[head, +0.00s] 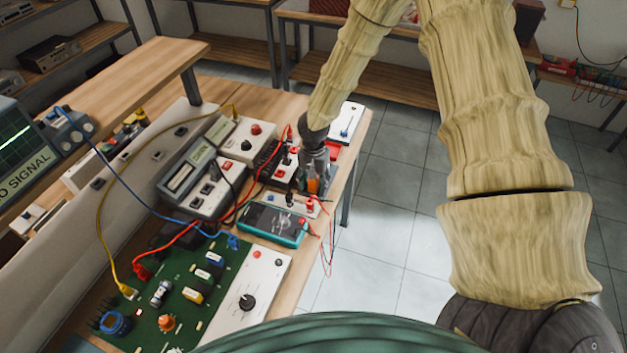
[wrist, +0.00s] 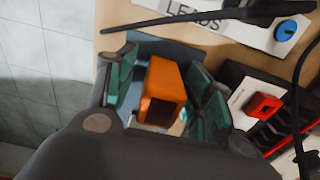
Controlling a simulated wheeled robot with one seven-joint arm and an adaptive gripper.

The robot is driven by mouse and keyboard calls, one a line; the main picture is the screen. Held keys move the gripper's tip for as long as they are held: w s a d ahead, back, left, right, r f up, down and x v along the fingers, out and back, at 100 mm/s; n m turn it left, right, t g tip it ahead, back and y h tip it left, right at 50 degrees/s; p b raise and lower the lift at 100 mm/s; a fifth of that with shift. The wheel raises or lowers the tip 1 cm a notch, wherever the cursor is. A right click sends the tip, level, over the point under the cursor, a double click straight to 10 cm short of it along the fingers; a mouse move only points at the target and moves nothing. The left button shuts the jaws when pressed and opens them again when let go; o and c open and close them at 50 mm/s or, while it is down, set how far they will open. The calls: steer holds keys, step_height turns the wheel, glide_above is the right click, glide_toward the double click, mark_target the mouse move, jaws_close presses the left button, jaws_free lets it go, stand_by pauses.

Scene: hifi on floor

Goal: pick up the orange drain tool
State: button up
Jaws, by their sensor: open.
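The orange drain tool (wrist: 163,92) shows in the wrist view as a blocky orange piece between the two green-padded fingers of my gripper (wrist: 160,75). The fingers are open, one on each side of it. I cannot tell whether either finger touches it. In the head view, the tool (head: 312,185) is a small orange patch just below my gripper (head: 316,170), near the right edge of the workbench. Most of the tool is hidden there by the gripper.
A teal multimeter (head: 273,223) with red leads lies close in front of the gripper. A bench instrument (head: 203,178) and loose cables are to the left. A white panel with a blue knob (wrist: 287,30) and a dark cable are near the fingers. Floor lies right of the bench.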

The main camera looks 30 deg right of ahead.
steer(key=c, duration=1.1)
steer(key=shift+r, duration=0.1)
